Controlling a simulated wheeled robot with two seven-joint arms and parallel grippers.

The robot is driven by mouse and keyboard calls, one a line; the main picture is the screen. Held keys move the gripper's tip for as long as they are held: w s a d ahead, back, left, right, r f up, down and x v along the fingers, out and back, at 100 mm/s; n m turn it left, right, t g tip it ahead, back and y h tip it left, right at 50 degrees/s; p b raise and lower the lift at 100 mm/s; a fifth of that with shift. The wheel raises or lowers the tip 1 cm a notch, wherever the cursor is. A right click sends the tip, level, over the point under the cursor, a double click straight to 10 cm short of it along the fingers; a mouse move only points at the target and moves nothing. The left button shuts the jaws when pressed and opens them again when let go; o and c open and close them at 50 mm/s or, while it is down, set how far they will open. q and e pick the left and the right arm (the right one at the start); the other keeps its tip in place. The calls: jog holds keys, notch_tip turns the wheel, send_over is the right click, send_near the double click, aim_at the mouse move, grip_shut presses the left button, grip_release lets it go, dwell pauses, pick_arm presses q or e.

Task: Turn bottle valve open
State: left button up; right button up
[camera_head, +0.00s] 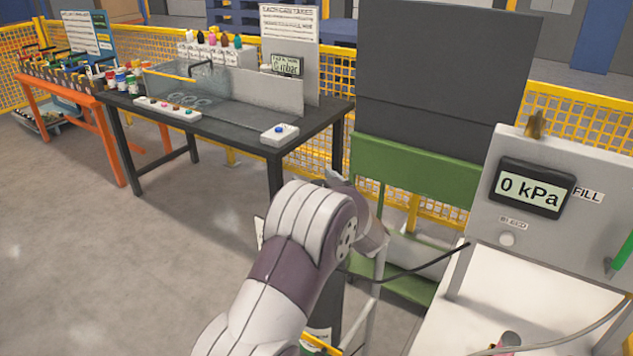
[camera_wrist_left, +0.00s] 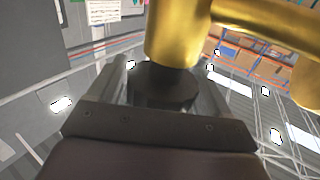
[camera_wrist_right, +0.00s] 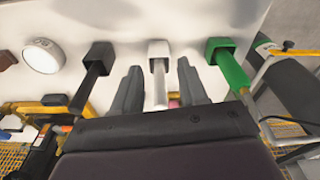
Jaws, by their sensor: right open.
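In the left wrist view a brass valve body (camera_wrist_left: 180,35) ends in a dark round knob (camera_wrist_left: 163,85). My left gripper (camera_wrist_left: 165,90) has one finger on each side of this knob; whether they press on it is not clear. In the head view my left arm hides the valve and most of the gripper (camera_head: 352,195). Part of a dark bottle (camera_head: 328,305) shows behind the arm. My right gripper (camera_wrist_right: 160,85) is open, its fingers to either side of a white handle (camera_wrist_right: 159,70) in the right wrist view.
A pale panel (camera_head: 555,170) reads 0 kPa. A green handle (camera_wrist_right: 231,68) and a black one (camera_wrist_right: 94,70) flank the white handle. A black hose (camera_head: 410,272) runs left from the panel. A dark table (camera_head: 225,125) stands behind; the floor at left is clear.

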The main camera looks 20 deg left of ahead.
pick_arm(q)
jog(key=c, duration=0.7)
jog(key=n+g+p, duration=0.1)
jog(key=g+y+p, duration=0.1)
jog(key=shift+s+r+n+p, duration=0.1)
jog(key=shift+r+n+p, duration=0.25)
jog(key=shift+n, duration=0.05)
jog(key=shift+s+f+n+g+y, duration=0.1)
jog(key=shift+f+n+g+y, duration=0.1)
jog(key=shift+n+g+y, duration=0.6)
jog(key=shift+a+f, duration=0.1)
jog(key=o, duration=0.9)
jog(key=shift+o, duration=0.2)
jog(key=b+v, duration=0.1)
jog(key=v, duration=1.1)
jog(key=shift+d+r, duration=0.25)
jog(key=shift+d, duration=0.15)
